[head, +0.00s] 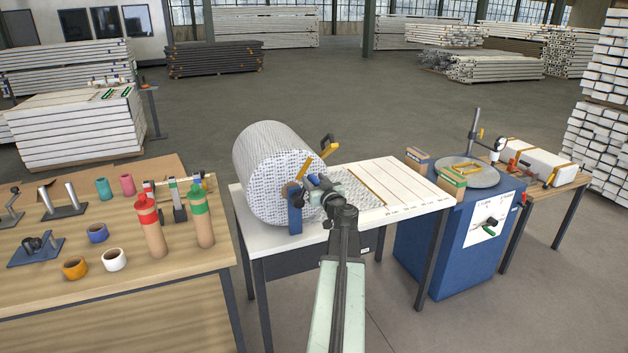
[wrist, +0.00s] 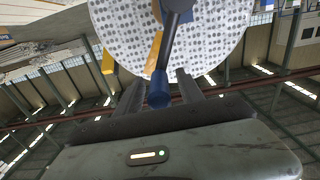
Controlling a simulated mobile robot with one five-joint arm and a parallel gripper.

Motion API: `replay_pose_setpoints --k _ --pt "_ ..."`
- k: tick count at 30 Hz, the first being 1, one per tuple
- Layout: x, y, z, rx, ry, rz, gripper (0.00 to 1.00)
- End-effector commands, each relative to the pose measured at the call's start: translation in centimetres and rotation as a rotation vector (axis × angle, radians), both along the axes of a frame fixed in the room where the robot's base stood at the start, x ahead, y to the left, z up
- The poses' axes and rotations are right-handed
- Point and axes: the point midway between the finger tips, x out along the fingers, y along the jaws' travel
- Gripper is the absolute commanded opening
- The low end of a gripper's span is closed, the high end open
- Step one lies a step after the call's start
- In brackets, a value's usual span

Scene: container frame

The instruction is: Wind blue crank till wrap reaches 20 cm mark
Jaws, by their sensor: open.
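A large roll of bubble wrap (head: 268,165) stands on a white table on a blue stand (head: 295,218). Its flat wrap (head: 350,187) lies to the right, ending near a yellow strip (head: 366,186) across the ruled tabletop; the mark labels are too small to read. The crank's dark arm (wrist: 172,32) and blue handle (wrist: 158,92) show in the wrist view, before the roll's end. My gripper (wrist: 160,90) is open, with the handle between its fingers; contact cannot be told. In the head view my gripper (head: 318,190) is at the roll's near end and partly hides the crank.
A wooden bench (head: 185,245) with bottles and tape rolls stands left. A blue cabinet (head: 450,240) with a round turntable (head: 468,174) stands right. Yellow pieces (head: 328,146) stick out beside the roll. The ruled tabletop (head: 415,185) right of the wrap is clear.

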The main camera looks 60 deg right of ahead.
Motion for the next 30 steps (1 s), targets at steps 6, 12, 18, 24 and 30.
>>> replay_pose_setpoints --k 6,12,18,24,30 --pt "0.97 -0.78 0.0 0.0 0.0 -0.001 0.45" --pt "0.91 -0.76 0.0 0.0 0.0 -0.002 0.2" --pt "0.87 -0.78 0.0 0.0 0.0 -0.002 0.0" --pt "0.82 -0.81 -0.01 -0.001 0.001 -0.003 0.0" --pt "0.78 -0.84 -0.02 -0.001 0.001 -0.004 0.0"
